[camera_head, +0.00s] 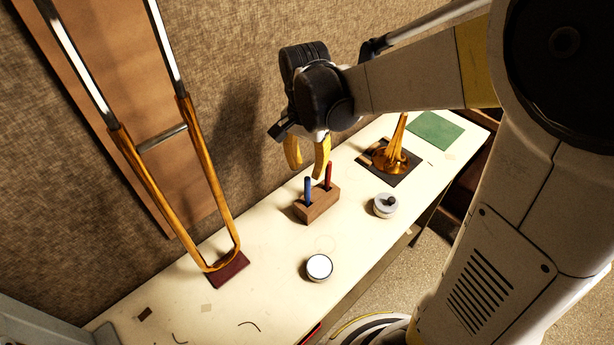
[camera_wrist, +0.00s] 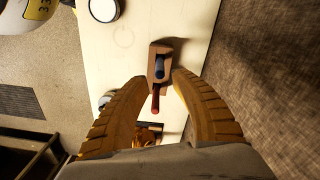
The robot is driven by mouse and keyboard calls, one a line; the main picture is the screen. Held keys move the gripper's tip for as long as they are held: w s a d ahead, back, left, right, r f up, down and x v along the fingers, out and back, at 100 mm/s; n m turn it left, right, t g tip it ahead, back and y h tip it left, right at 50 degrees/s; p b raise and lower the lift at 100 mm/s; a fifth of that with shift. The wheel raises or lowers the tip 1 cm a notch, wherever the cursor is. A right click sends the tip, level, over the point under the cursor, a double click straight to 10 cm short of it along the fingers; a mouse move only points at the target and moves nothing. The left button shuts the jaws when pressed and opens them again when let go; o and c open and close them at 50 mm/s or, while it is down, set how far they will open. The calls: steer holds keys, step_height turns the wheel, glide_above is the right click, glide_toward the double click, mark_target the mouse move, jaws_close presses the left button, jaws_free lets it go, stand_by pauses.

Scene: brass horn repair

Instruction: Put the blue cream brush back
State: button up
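The blue cream brush (camera_head: 307,190) stands upright in a wooden block holder (camera_head: 318,205) on the white bench. A red brush (camera_head: 328,176) stands in the same block, to its right. In the wrist view the blue brush (camera_wrist: 160,68) is in the block (camera_wrist: 152,75), with the red brush (camera_wrist: 155,102) nearer my gripper. My gripper (camera_head: 307,168) is above the block. Its yellow fingers are spread apart with nothing between their tips, and they also show in the wrist view (camera_wrist: 160,82). The brushes' lower ends are hidden in the block.
A lidded grey jar (camera_head: 385,205) and a white-topped round tin (camera_head: 319,267) stand in front of the block. A brass horn bell (camera_head: 393,155) on a dark mat is behind right. A tall brass slide (camera_head: 221,262) stands at left.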

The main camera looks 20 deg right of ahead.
step_height(320, 180, up, 3)
steer(key=shift+f, duration=0.2)
steer(key=shift+s+r, duration=0.3)
steer(key=shift+r, duration=0.3)
steer(key=s+r+n+t, duration=0.4)
steer(key=s+n+t, duration=0.3)
steer(key=s+n, duration=0.2)
steer(key=shift+s+r+n, duration=0.35)
steer(key=shift+s+n, duration=0.05)
steer(key=shift+s, duration=0.25)
